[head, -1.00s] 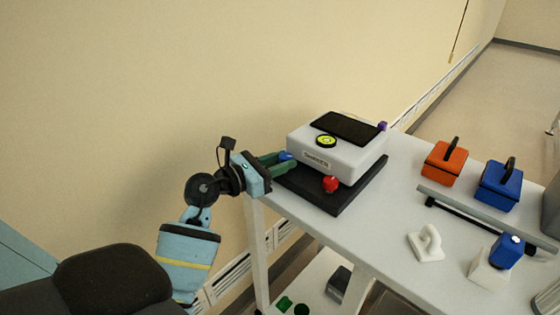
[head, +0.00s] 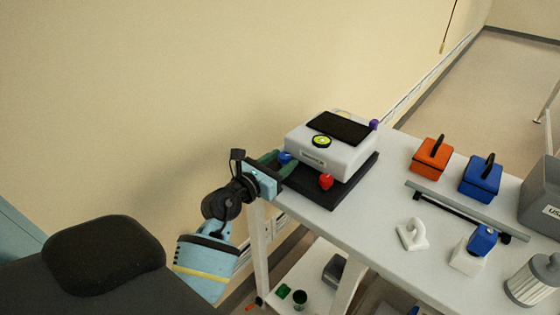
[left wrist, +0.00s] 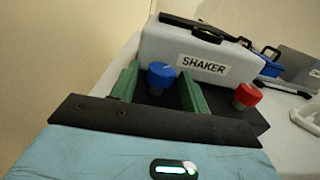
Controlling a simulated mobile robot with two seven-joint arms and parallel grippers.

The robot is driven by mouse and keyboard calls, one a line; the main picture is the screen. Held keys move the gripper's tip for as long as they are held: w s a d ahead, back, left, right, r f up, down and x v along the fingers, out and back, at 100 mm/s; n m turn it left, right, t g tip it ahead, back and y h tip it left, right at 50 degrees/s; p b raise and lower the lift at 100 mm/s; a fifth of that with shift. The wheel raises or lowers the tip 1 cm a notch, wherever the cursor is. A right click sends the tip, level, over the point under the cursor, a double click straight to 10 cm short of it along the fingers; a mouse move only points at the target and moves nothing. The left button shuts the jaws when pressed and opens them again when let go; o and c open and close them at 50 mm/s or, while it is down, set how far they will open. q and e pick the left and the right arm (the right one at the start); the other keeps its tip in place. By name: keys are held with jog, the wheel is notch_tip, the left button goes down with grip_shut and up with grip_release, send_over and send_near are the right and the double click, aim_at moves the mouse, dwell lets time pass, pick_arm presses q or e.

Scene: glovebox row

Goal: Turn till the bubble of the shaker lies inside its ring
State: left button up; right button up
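The white shaker (head: 345,155) stands on a dark base plate (head: 345,196) at the table's far left corner. Its round yellow-green bubble level (head: 321,141) is on top near the left edge; the bubble is too small to place against its ring. A blue knob (head: 285,158), a red knob (head: 326,181) and a purple knob (head: 374,124) sit around the shaker at its corners. My left gripper (head: 278,164) is open, its green fingers on either side of the blue knob. The left wrist view shows the blue knob (left wrist: 161,76) between them, with gaps. My right gripper is not in view.
The white table (head: 375,215) also holds an orange box (head: 431,157), a blue box (head: 480,179), a grey bar (head: 465,212), a white hook-shaped piece (head: 411,236) and a white-and-blue container (head: 467,262). The wall is close behind the shaker.

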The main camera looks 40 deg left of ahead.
pick_arm(q)
jog(key=shift+s, duration=0.1)
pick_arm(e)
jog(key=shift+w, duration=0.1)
pick_arm(q)
jog(key=shift+s, duration=0.35)
jog(key=s, duration=0.7)
jog(key=shift+a, duration=0.25)
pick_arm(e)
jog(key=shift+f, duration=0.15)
pick_arm(q)
jog(key=shift+d, duration=0.1)
